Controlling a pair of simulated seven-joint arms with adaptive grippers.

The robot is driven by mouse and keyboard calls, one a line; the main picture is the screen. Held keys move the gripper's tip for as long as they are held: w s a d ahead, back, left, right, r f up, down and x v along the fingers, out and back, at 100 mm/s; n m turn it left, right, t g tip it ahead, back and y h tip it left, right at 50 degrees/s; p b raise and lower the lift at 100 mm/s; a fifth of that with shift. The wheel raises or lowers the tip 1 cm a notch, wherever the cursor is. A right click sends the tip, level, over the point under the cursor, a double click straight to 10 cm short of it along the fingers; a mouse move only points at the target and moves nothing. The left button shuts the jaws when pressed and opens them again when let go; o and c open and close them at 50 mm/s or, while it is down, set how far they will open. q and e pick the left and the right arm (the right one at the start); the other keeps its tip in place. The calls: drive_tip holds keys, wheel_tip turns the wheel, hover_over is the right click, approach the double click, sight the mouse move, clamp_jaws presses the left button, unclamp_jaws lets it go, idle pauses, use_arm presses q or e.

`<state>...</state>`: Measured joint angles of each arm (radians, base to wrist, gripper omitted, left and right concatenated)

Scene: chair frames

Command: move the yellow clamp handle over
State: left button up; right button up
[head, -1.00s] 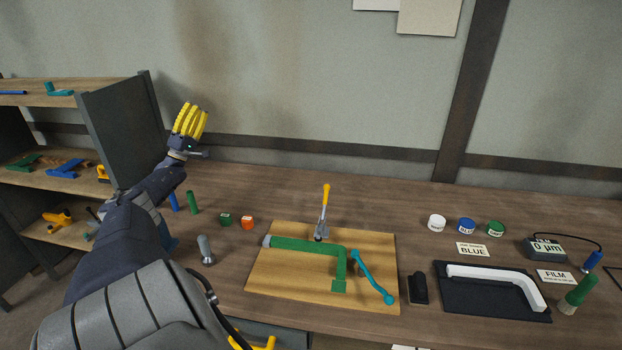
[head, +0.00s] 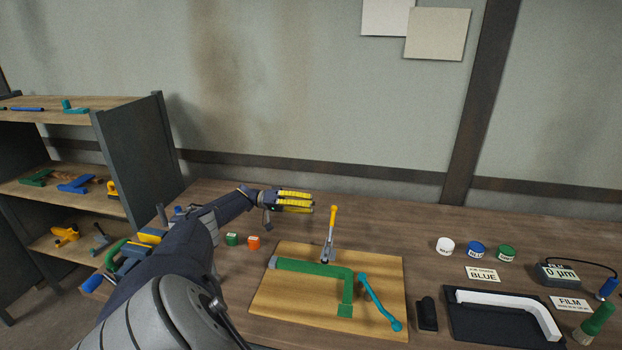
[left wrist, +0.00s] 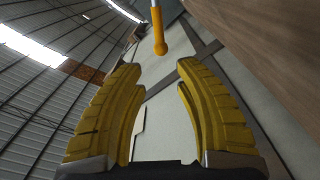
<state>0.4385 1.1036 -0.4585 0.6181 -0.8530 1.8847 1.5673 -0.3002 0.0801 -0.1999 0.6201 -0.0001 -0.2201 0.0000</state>
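The yellow clamp handle (head: 333,219) stands nearly upright on its metal clamp (head: 328,250) at the back of the wooden board (head: 385,262). My left gripper (head: 312,201) is just left of the handle, its yellow fingers pointing right towards it, and apart from it. In the left wrist view the fingers (left wrist: 160,75) are spread with nothing between them, and the handle's orange-yellow tip (left wrist: 158,35) shows ahead of the gap. A green bent frame part (head: 320,270) lies on the board beneath the clamp. My right gripper is in neither view.
A teal lever (head: 380,302) lies at the board's right side. A black block (head: 427,313) and a dark tray (head: 470,325) with a white part are farther right. Green (head: 232,239) and orange (head: 254,243) small pots stand left of the board. Shelves (head: 85,187) fill the left.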

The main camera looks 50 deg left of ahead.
sight(332, 208)
use_arm(q)
drive_tip(key=shift+f+x, duration=0.15)
drive_tip(key=shift+x, duration=1.9)
drive_tip(key=shift+f+x, duration=0.15)
drive_tip(key=shift+x, duration=1.9)
drive_tip(key=shift+s+d, duration=0.15)
clamp_jaws()
